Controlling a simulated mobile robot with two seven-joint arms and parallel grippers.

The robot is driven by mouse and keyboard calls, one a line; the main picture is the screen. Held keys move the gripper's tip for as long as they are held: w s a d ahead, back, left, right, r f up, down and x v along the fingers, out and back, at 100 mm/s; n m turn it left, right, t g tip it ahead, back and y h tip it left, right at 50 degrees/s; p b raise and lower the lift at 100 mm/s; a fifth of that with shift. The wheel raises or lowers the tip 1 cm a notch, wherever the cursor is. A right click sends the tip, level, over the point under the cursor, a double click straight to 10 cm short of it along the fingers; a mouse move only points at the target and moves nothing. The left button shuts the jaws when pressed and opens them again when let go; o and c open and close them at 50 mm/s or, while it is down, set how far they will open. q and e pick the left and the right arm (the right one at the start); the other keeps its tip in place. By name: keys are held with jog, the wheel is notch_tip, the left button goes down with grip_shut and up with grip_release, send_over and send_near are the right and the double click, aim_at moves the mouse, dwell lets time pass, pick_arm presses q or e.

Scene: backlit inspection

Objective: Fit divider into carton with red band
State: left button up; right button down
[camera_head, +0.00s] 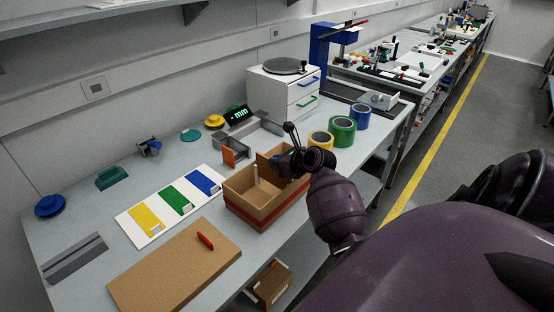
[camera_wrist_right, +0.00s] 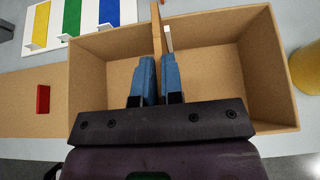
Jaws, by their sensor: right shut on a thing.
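The open brown carton (camera_head: 240,203) with a red band stands on the grey bench; its inside shows in the right wrist view (camera_wrist_right: 235,75). My right gripper (camera_head: 284,163) is over the carton, its blue fingers (camera_wrist_right: 158,75) shut on the thin brown divider (camera_wrist_right: 156,28). The divider stands on edge about midway across the carton and rises above the far rim. Its lower edge is hidden, so I cannot tell whether it touches the floor. A narrow white upright piece (camera_head: 256,174) shows beside it inside the carton. My left gripper is not in view.
A brown board (camera_head: 170,270) with a red object (camera_head: 205,240) lies left of the carton. A white panel with yellow, green and blue patches (camera_head: 150,232) lies behind it. Tape rolls (camera_head: 342,132) stand to the right, and a white drawer unit (camera_head: 270,95) behind.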

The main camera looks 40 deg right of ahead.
jog(key=shift+f+b, duration=0.3)
jog(key=shift+f, duration=0.85)
jog(key=c, duration=1.2)
grip_release()
jog(key=shift+s+r, duration=0.1)
jog(key=v, duration=1)
jog(key=shift+s+r, duration=0.15)
jog(key=shift+s, duration=0.15)
